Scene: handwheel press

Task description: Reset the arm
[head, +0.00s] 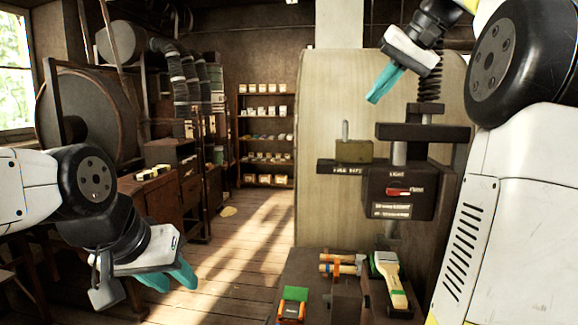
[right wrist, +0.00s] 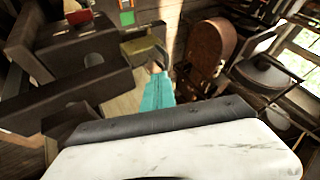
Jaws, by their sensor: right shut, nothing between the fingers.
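The handwheel press stands at the right in the head view, with a dark body (head: 399,192), a dark crossbar (head: 422,132) and a threaded screw (head: 429,85) above. A small red lever or pointer (head: 398,192) sits on the labelled front. My right gripper (head: 372,98) is shut and empty, up and left of the screw, its teal fingers pointing down-left. In the right wrist view its fingers (right wrist: 157,93) are together beside the dark press parts. My left gripper (head: 180,283) hangs open and empty at the lower left, far from the press.
A brass-coloured block (head: 354,151) with an upright pin sits on a dark shelf left of the press. A bench below carries a brush (head: 390,282), other handled tools (head: 342,266) and a green-orange item (head: 292,303).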

